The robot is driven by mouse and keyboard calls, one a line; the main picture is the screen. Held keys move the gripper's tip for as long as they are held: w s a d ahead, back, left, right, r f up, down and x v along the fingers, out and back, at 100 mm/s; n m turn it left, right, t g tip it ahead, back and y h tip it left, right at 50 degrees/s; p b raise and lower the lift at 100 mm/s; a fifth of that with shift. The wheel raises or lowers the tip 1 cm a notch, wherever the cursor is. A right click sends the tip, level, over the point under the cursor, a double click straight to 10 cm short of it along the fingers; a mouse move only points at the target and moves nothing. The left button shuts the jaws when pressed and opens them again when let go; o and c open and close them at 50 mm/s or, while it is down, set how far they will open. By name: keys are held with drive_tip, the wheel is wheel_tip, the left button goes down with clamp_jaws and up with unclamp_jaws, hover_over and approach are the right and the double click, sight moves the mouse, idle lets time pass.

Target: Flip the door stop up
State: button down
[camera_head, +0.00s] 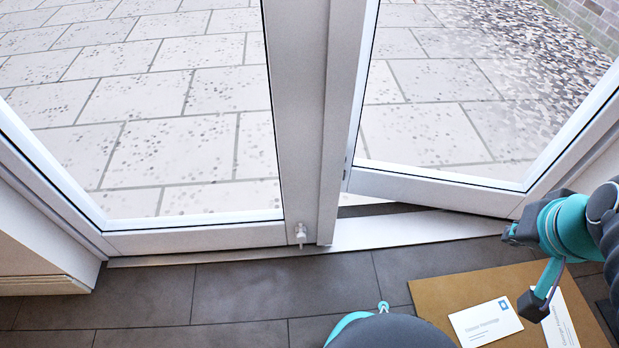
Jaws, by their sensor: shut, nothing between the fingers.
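The door stop (300,235) is a small pale fitting low on the door frame, near the bottom right corner of the left glass door. Its lower tip points down toward the threshold. At this size I cannot tell whether it touches the floor. My gripper (534,304) is at the right, over the brown mat, well to the right of the door stop and apart from it. It looks shut and empty. Part of my teal and dark arm shows above it.
The right glass door (436,190) stands ajar, swung outward over the metal threshold (425,231). The left door (195,236) looks closed. White printed papers (484,321) lie on the brown mat (432,293). Dark floor tiles (235,290) before the door stop are clear.

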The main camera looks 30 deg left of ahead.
drive_tip(key=w+a+f+m+g+y, duration=0.55)
drive_tip(key=w+a+f+m, duration=0.2)
drive_tip(key=a, duration=0.35)
drive_tip(key=w+a+f+m+g+y, duration=0.55)
drive_tip(key=a+f+m+y, duration=0.2)
drive_tip(key=a+m, duration=0.2)
drive_tip(key=w+a+f+m+t+y, duration=0.1)
drive_tip(key=w+f+m+t+y, duration=0.2)
drive_tip(key=f+m, duration=0.5)
drive_tip(key=w+a+f+m+t+y+b, duration=0.15)
drive_tip(key=w+f+m+t, duration=0.3)
drive_tip(key=f, duration=0.45)
drive_tip(key=w+a+f+m+t+y, duration=0.1)
drive_tip(key=w+f+m+t, duration=0.25)
drive_tip(key=f+m, duration=0.5)
drive_tip(key=w+x, duration=0.2)
drive_tip(key=x, duration=1)
drive_tip(key=shift+w+f+n+t+b, duration=0.2)
drive_tip(key=shift+n+t+b, duration=0.1)
drive_tip(key=shift+n+b, duration=0.15)
